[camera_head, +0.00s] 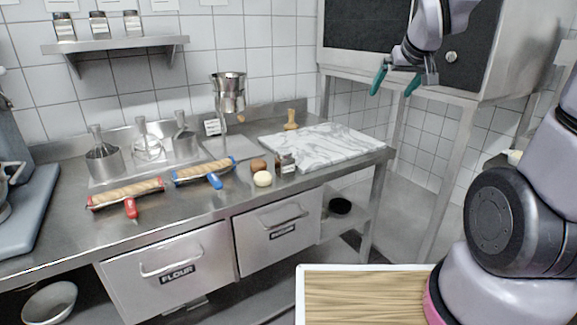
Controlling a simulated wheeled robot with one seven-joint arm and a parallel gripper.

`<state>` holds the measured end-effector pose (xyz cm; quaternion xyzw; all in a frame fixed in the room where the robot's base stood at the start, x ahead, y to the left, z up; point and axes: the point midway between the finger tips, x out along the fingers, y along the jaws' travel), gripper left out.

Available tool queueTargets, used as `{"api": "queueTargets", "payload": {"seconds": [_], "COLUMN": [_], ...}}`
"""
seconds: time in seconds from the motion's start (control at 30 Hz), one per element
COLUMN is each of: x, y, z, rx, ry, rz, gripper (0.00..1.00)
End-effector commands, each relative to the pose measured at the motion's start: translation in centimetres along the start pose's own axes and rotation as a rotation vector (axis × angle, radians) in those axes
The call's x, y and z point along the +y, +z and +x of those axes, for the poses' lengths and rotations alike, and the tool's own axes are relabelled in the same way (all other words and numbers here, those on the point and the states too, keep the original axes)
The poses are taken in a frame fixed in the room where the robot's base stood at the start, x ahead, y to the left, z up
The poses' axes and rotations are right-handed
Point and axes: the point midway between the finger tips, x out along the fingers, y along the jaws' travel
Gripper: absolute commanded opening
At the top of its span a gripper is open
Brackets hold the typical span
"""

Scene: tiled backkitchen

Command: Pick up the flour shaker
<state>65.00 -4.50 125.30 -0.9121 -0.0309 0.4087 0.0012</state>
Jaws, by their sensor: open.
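A small shaker-like jar (287,162) with a dark band stands upright on the steel counter, at the front left corner of the marble board; I take it for the flour shaker, but its label is too small to read. My gripper (396,82) has teal fingertips, is open and empty, and hangs at the upper right. It is well above and to the right of the jar, in front of the steel cabinet.
A brown round item (258,165) and a pale ball (262,179) sit close left of the jar. The marble board (330,145) lies behind it to the right. A metal funnel (228,92) stands behind. Jars (98,25) stand on the wall shelf.

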Motion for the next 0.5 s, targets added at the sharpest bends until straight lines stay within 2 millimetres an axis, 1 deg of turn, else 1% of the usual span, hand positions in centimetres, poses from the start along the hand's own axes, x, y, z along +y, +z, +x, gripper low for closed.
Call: {"api": "queueTargets", "payload": {"seconds": [0.03, 0.07, 0.17, 0.2, 0.27, 0.3, 0.37, 0.4, 0.5], "x": [-0.3, -0.5, -1.6, -2.1, -3.0, -3.7, -4.8, -5.6, -7.7], "y": [-0.1, -0.2, -0.5, -0.6, -0.5, -0.3, 0.0, 0.3, 1.4], "z": [1.8, 2.8, 6.8, 8.6, 11.2, 12.8, 15.3, 16.8, 20.4], "rx": [0.001, 0.007, 0.032, 0.045, 0.069, 0.086, 0.114, 0.134, 0.187], "ry": [-0.007, -0.012, -0.038, -0.053, -0.079, -0.099, -0.130, -0.152, -0.211], "rz": [-0.031, -0.052, -0.132, -0.166, -0.212, -0.241, -0.281, -0.304, -0.353], "gripper": [1.00, 1.00, 1.00, 1.00, 1.00, 1.00, 1.00, 1.00, 1.00]}}
